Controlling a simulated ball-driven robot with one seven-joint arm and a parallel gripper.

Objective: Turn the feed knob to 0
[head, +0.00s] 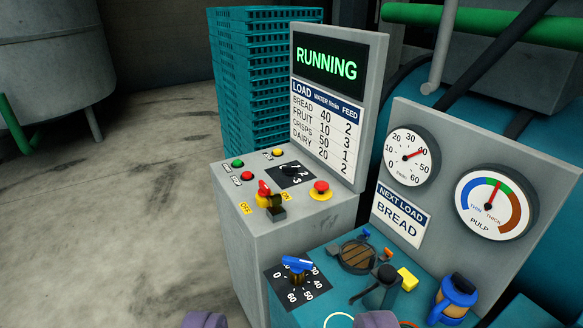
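The feed knob (290,172) is a small dark knob on a black plate on top of the grey control box. Digits 1, 2 and 3 show beside it; its exact setting is too small to tell. The screen (329,62) above reads RUNNING. My gripper (291,319) shows as two purple-grey fingertips, wide apart at the bottom edge, with nothing seen between them. It is nearer to me than the knob and apart from it.
Around the knob are green, red and yellow buttons, a red mushroom button (320,190) and a red-handled OFF/ON switch (265,193). A blue-handled dial (297,264) stands in front, near a black-topped lever (384,274) and a blue jug (455,297). Open floor lies left.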

